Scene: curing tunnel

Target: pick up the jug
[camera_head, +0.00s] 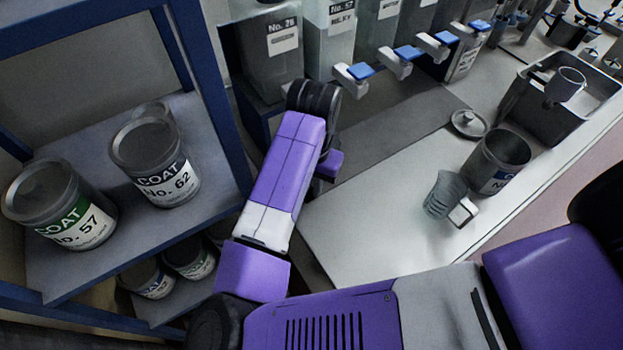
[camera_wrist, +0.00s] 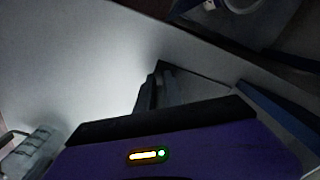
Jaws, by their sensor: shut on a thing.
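A ribbed, see-through grey jug (camera_head: 445,194) with a pale block-like handle stands on the white bench. What looks like the same ribbed jug shows at the lower left of the wrist view (camera_wrist: 32,150). My gripper (camera_wrist: 152,85) shows as dark fingers beyond its purple body in the wrist view, in front of a grey area. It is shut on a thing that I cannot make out. In the head view my fingers are hidden behind my arm, which reaches up left of the bench, well apart from the ribbed jug.
A grey can (camera_head: 497,162) stands right beside the jug, with a round lid (camera_head: 468,123) behind. A dark bin (camera_head: 512,96) holds a metal cup (camera_head: 566,84). Tapped containers (camera_head: 335,45) line the back. A blue shelf (camera_head: 222,115) with coat cans (camera_head: 155,160) stands left. The bench front is clear.

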